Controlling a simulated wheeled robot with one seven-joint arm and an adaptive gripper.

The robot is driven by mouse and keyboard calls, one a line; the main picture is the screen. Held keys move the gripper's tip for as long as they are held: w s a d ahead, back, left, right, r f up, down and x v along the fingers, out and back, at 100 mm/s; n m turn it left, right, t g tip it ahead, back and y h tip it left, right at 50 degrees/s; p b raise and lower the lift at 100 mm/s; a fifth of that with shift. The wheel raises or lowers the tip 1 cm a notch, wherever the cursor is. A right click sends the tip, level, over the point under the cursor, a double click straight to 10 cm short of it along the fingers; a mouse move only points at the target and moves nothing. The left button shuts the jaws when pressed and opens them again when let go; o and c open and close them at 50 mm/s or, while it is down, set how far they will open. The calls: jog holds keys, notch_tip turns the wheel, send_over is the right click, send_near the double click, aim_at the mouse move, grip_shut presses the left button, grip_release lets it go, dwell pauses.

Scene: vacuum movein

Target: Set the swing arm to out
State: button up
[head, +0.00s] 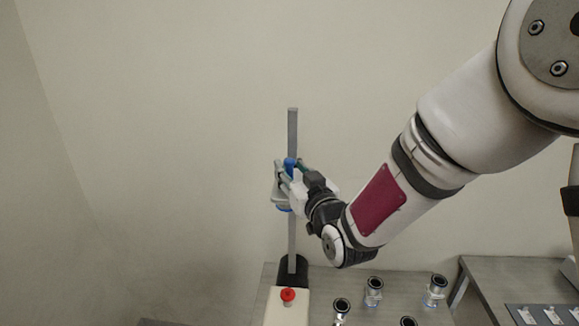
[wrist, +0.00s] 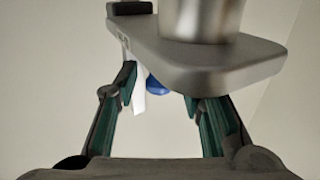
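A grey metal swing arm (wrist: 225,66) fills the upper part of the wrist view as a flat, rounded plate with a cylinder on it. In the head view it is mostly hidden behind my gripper, partway up a grey upright post (head: 293,127). My gripper (head: 284,183) is at the post. In the wrist view my gripper (wrist: 160,96) has its two green-sided fingers spread apart, with the plate crossing in front of their tips. A blue part (wrist: 157,86) and a white strip (wrist: 138,98) show between the fingers. I cannot tell whether a finger touches the plate.
Several metal flanged fittings (head: 374,288) stand on the bench to the right. Another table (head: 500,275) is at the far right. The wall side left of the post is clear.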

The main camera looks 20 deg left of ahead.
jog(key=shift+x, duration=1)
grip_shut()
